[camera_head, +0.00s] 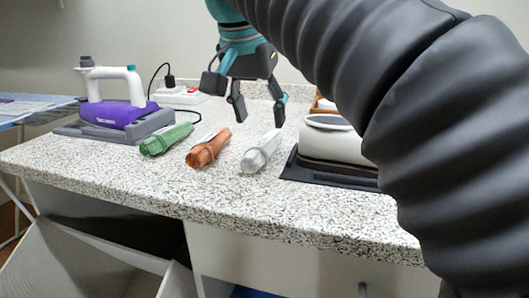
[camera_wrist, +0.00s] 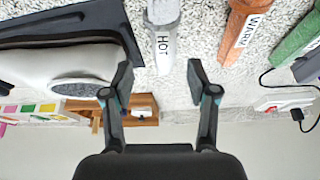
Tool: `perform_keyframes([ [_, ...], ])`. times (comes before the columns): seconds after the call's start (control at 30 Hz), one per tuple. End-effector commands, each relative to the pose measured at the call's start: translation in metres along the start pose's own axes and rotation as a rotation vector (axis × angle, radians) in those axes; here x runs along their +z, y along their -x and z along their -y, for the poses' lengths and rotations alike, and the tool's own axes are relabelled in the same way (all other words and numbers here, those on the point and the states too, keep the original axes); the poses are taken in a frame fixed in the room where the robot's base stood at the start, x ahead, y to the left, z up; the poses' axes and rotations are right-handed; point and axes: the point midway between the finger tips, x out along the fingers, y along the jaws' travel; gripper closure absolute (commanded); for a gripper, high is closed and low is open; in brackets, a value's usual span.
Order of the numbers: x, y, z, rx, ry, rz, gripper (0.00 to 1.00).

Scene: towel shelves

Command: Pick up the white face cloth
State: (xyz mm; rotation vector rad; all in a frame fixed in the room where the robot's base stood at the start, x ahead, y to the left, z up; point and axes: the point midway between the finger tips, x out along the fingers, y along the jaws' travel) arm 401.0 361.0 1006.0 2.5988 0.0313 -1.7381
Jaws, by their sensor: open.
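The white face cloth (camera_head: 261,152) lies rolled up on the speckled counter, right of an orange rolled cloth (camera_head: 208,148). In the wrist view the white cloth (camera_wrist: 161,12) bears a label reading "HOT", and its near end lies between the fingertips in the picture. My gripper (camera_head: 259,110) is open and empty, above the counter and apart from the cloth. In the wrist view the two fingers of my gripper (camera_wrist: 160,78) are spread wide.
A green rolled cloth (camera_head: 166,139) lies farther left, beside a purple and white iron (camera_head: 115,114) on a grey base. A white appliance (camera_head: 328,141) on a dark mat (camera_head: 310,174) stands close right of the white cloth. A power strip (camera_head: 180,95) sits at the back.

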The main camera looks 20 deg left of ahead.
Motion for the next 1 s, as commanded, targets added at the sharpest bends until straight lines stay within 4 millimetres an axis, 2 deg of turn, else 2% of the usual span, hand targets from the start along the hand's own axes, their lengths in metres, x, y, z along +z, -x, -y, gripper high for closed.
perform_keyframes([
  [0.03,0.001,-0.010,0.000,0.001,0.000,0.000,0.42],
  [0.1,0.001,-0.018,0.000,0.000,0.000,0.000,0.42],
  [0.37,0.002,-0.034,0.002,-0.002,0.004,0.000,0.42],
  [0.63,0.003,-0.070,0.005,-0.002,0.004,0.000,0.42],
  [0.77,0.002,-0.077,0.005,-0.002,0.003,0.000,0.42],
  [0.97,0.002,-0.077,0.005,-0.003,0.003,-0.001,0.42],
  [1.0,0.002,-0.077,0.005,-0.003,0.004,-0.001,0.44],
])
